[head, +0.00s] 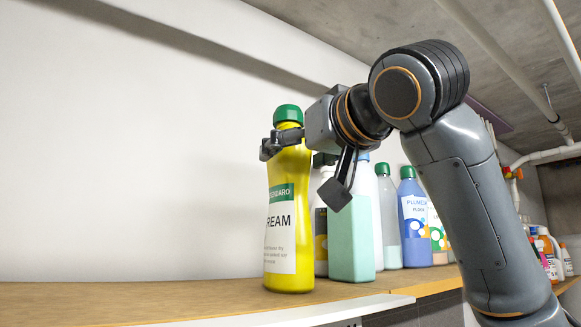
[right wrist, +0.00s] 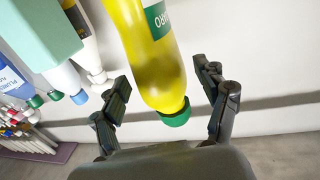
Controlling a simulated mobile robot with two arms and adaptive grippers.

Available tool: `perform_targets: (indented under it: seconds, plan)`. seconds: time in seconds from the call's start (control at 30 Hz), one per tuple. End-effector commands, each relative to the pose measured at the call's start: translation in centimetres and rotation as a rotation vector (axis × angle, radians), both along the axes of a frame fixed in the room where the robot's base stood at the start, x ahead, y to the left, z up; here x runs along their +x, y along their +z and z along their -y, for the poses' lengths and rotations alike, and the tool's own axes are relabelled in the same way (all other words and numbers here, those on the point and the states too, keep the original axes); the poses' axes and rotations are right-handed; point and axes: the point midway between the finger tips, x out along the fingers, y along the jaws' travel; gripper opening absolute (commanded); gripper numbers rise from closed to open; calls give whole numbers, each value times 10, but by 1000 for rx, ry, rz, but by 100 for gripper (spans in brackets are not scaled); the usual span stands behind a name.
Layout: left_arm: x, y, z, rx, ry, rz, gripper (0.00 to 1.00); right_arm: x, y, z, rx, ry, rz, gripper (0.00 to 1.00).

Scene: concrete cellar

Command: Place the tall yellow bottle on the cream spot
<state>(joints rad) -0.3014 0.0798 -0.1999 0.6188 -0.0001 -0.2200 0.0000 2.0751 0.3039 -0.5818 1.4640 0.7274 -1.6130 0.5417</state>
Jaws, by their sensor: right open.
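The tall yellow bottle (head: 285,210) has a green cap and a white and green label. It stands upright on the wooden shelf, left of the other bottles. My right gripper (head: 303,172) is open at its upper part, one finger across the neck below the cap and the other to the right. In the right wrist view, the yellow bottle (right wrist: 150,55) shows between the spread fingers of the right gripper (right wrist: 165,78), with a gap on each side. No cream spot can be made out. My left gripper is not in view.
A mint-green bottle (head: 352,235) stands close on the right, with a blue bottle (head: 413,225) and several others behind. The wooden shelf (head: 130,298) is clear on the left. A white strip (head: 300,312) runs along its front edge. A white wall (head: 130,150) stands behind.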

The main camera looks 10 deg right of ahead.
Motion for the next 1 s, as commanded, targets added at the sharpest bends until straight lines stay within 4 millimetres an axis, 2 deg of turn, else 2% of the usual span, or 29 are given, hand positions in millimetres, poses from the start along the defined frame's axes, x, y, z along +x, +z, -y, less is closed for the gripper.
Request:
perform_targets:
  seconds: [0.03,0.1,0.3,0.4,0.6,1.0]
  plan:
    - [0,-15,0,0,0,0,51,-13,-6,2,1,3,6,74]
    - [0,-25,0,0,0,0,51,-28,-7,6,0,3,5,74]
    - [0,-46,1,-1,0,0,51,-68,-5,17,1,2,5,74]
    - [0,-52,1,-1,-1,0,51,-81,-4,20,1,2,3,74]
    - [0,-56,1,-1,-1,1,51,-94,-1,23,-1,2,1,74]
    - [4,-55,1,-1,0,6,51,-89,-4,24,2,2,-10,74]
